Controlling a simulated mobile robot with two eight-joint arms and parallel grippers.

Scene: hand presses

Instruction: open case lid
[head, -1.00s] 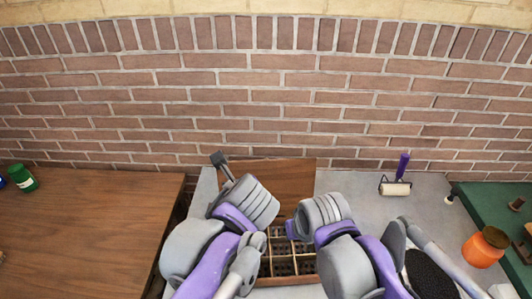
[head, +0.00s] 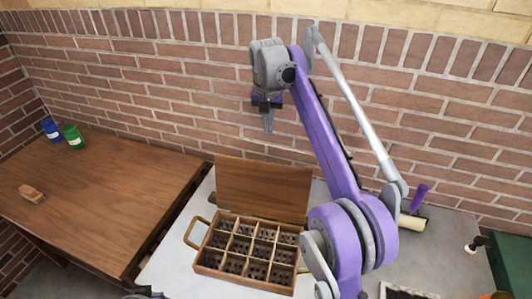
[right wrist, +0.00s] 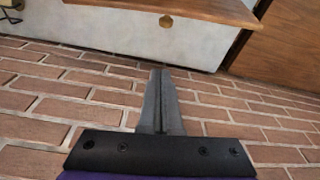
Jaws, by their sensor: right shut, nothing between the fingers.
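The wooden case (head: 197,268) stands on the grey bench with its lid (head: 262,185) raised at the back. The lid stands up, leaning slightly back. The divided inside, with several compartments of dark round holes, faces up. My right gripper (head: 268,124) hangs above and behind the lid, before the brick wall, pointing down and clear of the case. In the right wrist view its fingers (right wrist: 158,75) are together and empty. The lid (right wrist: 190,10) shows there along the top, with a small round knob (right wrist: 166,21). My left gripper is out of view.
A brown handle loop (head: 195,232) stands out on the case's left side. A paint roller (head: 412,222) lies right of the case, partly behind my right arm. A wooden table (head: 95,200) at left holds a blue jar (head: 51,129), a green jar (head: 74,137) and a small brown block (head: 32,193).

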